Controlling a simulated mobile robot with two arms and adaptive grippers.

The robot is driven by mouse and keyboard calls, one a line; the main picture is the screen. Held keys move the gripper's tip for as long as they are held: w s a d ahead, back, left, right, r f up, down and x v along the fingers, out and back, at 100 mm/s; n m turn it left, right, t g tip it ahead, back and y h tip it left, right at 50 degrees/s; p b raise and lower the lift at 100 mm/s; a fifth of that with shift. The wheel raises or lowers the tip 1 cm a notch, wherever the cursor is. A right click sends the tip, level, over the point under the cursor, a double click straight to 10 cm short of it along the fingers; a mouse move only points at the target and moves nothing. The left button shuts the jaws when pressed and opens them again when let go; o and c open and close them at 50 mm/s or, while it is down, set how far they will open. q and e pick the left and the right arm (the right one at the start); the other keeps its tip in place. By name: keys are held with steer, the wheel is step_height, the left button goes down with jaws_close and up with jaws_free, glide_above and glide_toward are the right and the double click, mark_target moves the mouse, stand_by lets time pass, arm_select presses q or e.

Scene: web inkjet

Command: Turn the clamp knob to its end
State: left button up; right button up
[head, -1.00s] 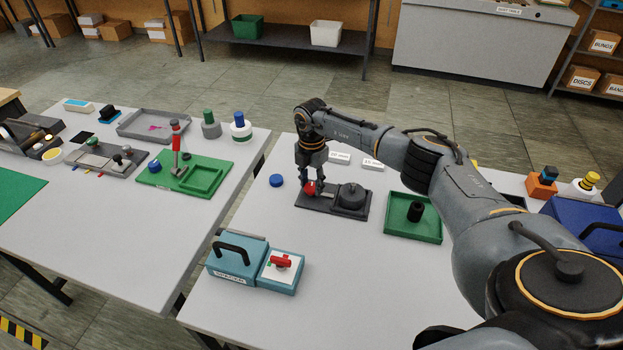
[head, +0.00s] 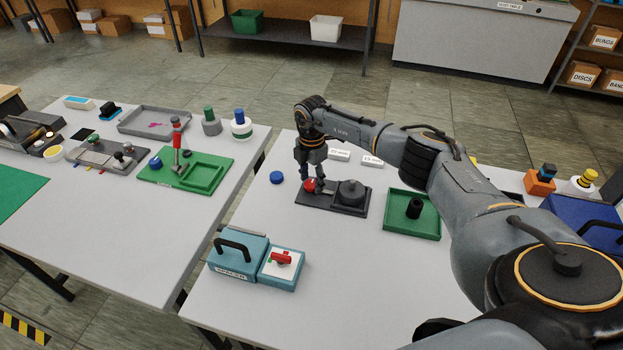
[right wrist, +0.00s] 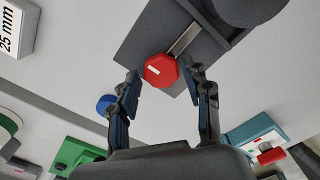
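The clamp knob (head: 310,185) is red, at the left end of a dark clamp fixture (head: 350,209) on the near table. In the right wrist view the knob (right wrist: 161,71) is eight-sided with a white mark on its face, in front of a metal rod. My right gripper (head: 317,184) points down at the knob from above. In the wrist view its two fingers (right wrist: 161,75) stand on either side of the knob, with a small gap visible at the left; contact at the right is unclear. My left gripper is out of view.
A blue cap (head: 277,177) lies left of the fixture. A green tray (head: 412,231) with a black part stands to its right, small labelled blocks (head: 372,160) behind. A teal box (head: 238,256) with a red-handled switch is in front. Bare table lies between.

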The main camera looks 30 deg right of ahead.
mark_target(312, 183)
steer(key=shift+o, duration=0.3)
step_height(312, 183, up, 12)
stand_by(0.5)
stand_by(0.3)
